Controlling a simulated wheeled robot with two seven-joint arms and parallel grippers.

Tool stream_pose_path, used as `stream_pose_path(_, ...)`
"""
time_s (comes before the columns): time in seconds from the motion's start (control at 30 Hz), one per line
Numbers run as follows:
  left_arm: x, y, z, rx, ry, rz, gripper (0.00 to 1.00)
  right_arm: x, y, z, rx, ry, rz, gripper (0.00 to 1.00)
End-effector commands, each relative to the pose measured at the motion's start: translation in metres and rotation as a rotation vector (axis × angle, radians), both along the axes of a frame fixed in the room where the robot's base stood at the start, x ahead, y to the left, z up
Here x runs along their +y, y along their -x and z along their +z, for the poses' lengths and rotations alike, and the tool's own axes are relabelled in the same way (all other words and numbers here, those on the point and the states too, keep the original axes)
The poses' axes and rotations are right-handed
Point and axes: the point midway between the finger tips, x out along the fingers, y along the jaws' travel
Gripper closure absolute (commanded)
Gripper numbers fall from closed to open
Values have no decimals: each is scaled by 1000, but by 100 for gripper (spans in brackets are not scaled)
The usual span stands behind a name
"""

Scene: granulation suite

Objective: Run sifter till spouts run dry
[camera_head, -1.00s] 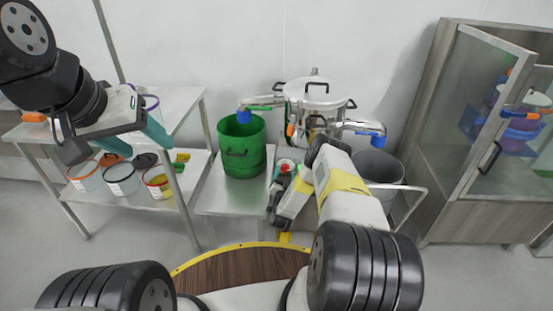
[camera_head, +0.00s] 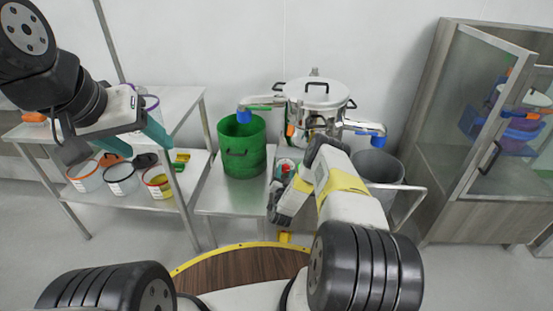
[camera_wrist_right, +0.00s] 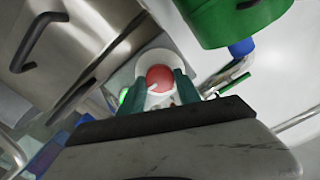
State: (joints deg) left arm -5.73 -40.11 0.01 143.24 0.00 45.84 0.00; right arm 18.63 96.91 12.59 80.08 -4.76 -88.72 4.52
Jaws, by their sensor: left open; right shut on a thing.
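The steel sifter (camera_head: 316,94) stands at the back with its lid on. Its left spout with a blue end (camera_head: 244,116) reaches over a green bucket (camera_head: 243,160). Its right spout with a blue end (camera_head: 372,136) reaches over a grey bin (camera_head: 378,166). My right gripper (camera_head: 285,168) is at a small control box beside the bucket. In the right wrist view its teal fingers are shut on a red round button (camera_wrist_right: 160,78); a green light or button (camera_wrist_right: 122,95) shows beside it. My left gripper (camera_head: 156,132) is open, empty, above the left shelf. Flow from the spouts cannot be seen.
A steel table (camera_head: 238,202) carries the green bucket. A two-level shelf (camera_head: 180,104) at left holds several tubs (camera_head: 121,180) below. A glass-doored cabinet (camera_head: 470,180) at right has its door ajar. A metal handle rail (camera_head: 412,206) is beside the grey bin.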

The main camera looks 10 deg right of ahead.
Motion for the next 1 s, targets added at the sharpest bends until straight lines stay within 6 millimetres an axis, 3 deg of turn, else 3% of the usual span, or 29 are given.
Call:
stream_pose_path(0.27, 0, 0, 0, 0, 0, 0, 39, 1, 0, 0, 39, 141, 3, 100)
stream_pose_path(1.0, 0, 0, 0, 0, 0, 0, 39, 2, 0, 0, 231, 806, 4, 100)
